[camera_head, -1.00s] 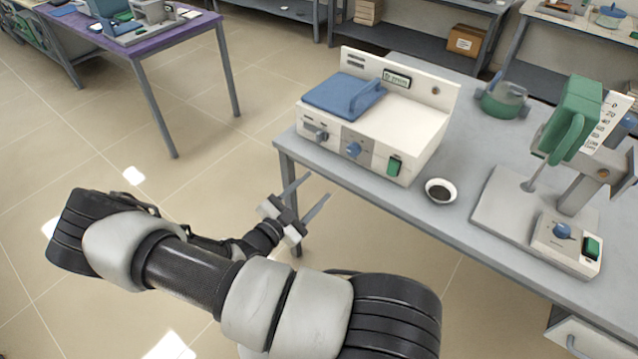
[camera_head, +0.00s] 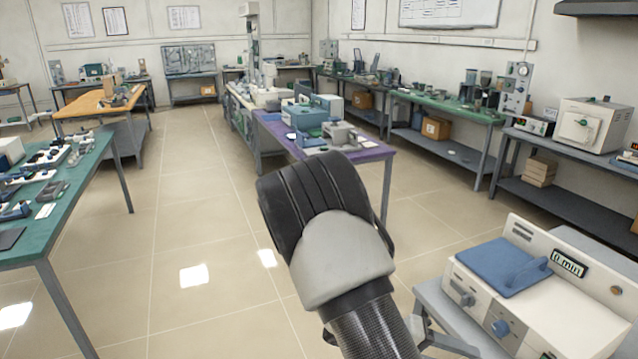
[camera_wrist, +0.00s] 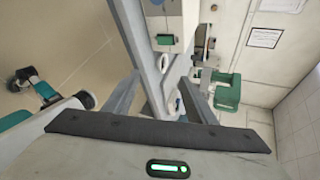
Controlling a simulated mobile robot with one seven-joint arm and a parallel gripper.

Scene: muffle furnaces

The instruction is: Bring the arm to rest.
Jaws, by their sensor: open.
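My gripper (camera_wrist: 162,92) shows in the wrist view with its two grey fingers spread wide apart. It is open, with nothing held between the fingers. Behind the fingers is a tilted view of a grey bench edge and equipment. In the head view my arm rises from the bottom centre, folded at a thick black and grey joint. The gripper itself cannot be made out there.
A white device with a blue lid (camera_head: 503,267) stands on the grey bench at right, close to my arm. A purple table (camera_head: 377,152) is behind the arm. A green table (camera_head: 88,190) stands at left. The tiled floor (camera_head: 185,230) between is clear.

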